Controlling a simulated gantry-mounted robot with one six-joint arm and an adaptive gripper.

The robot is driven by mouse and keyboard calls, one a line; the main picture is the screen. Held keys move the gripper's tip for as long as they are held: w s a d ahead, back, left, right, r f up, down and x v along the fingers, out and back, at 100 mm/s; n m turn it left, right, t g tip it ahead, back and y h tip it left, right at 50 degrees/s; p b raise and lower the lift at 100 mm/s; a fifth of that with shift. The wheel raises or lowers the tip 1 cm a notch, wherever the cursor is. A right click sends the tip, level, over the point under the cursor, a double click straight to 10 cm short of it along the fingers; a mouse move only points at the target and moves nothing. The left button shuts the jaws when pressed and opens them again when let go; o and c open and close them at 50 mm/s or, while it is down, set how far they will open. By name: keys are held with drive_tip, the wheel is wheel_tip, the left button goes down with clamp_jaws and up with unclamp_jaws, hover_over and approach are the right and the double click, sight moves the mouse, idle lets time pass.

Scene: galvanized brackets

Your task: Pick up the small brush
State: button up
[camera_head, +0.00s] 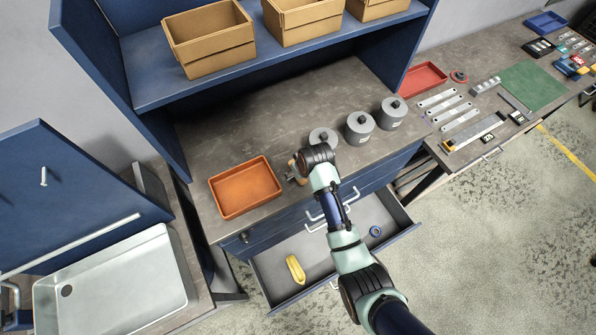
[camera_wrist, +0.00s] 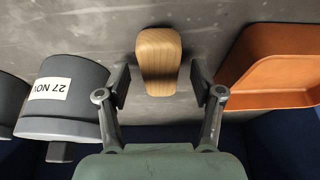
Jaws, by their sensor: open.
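The small brush (camera_wrist: 158,52) shows in the wrist view as a light wooden body on the grey worktop. Only its wooden part is visible; I cannot make out bristles. My gripper (camera_wrist: 160,82) is open, with one finger on each side of the near end of the wood and a small gap on both sides. In the head view my gripper (camera_head: 293,178) is low over the worktop's front part, between the orange tray and the grey canisters. A small bit of the brush (camera_head: 292,163) shows there, mostly hidden by my gripper.
An orange tray (camera_wrist: 265,101) is close on the right in the wrist view, and a grey labelled canister (camera_wrist: 62,128) is close on the left. Several canisters stand on the worktop (camera_head: 245,125). Below, an open drawer (camera_head: 325,262) holds a yellow item (camera_head: 295,269) and a blue ring (camera_head: 375,231).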

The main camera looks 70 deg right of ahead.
drive_tip(key=c, duration=1.2)
wheel_tip(320, 180, up, 20)
drive_tip(key=shift+r, duration=0.1)
drive_tip(key=shift+c, duration=0.2)
